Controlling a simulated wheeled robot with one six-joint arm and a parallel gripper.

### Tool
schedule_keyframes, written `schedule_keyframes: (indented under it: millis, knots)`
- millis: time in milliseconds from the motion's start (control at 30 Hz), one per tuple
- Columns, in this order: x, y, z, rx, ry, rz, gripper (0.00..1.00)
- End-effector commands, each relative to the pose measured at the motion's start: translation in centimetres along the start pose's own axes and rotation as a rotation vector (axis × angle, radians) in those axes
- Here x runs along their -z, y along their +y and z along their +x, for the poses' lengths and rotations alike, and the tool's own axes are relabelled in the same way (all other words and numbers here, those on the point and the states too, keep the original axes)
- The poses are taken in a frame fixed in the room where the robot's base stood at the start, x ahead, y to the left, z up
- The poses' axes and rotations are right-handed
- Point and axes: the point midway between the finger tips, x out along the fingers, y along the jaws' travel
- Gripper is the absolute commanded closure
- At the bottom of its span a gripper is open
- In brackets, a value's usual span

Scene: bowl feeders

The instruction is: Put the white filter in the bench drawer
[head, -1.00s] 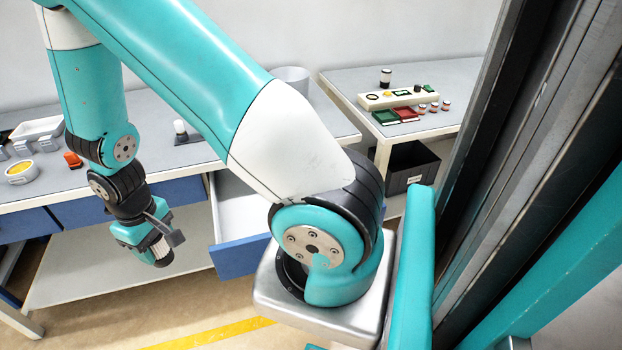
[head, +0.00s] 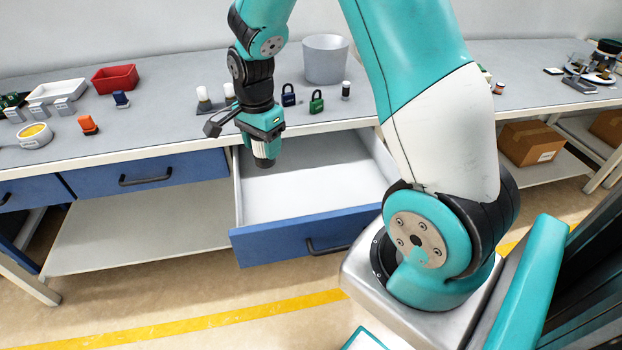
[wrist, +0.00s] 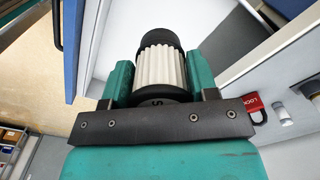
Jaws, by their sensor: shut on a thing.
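My gripper (head: 262,143) is shut on the white filter (wrist: 161,67), a ribbed white cylinder with dark end caps. In the head view the filter (head: 262,151) hangs below the jaws, dark end down. The bench drawer (head: 290,235) is pulled open, with a blue front, a black handle and a pale, empty-looking inside. The filter appears over the back left part of the open drawer; its exact height above the drawer floor cannot be told. In the wrist view the drawer's blue front (wrist: 73,40) is at the left and its pale floor lies behind the filter.
On the bench top (head: 170,125) stand a grey bin (head: 325,60), a blue padlock (head: 288,95), a green padlock (head: 316,102), a red tray (head: 115,79) and a white tray (head: 57,91). A shut drawer (head: 145,174) is left of the open one.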

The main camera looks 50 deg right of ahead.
Motion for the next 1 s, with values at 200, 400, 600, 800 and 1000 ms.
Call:
schedule_keyframes:
  millis: [200,400,600,800,1000]
  knots:
    - [2.1,-0.3,-0.7,0.004,0.000,0.504,0.70]
    - [2.8,-0.2,-1.0,-0.001,0.000,0.700,0.70]
    - [2.8,0.0,3.1,-0.010,0.000,0.719,0.70]
    - [2.8,0.0,8.8,-0.007,0.000,0.717,0.70]
    - [2.8,0.0,13.3,-0.005,0.000,0.716,0.70]
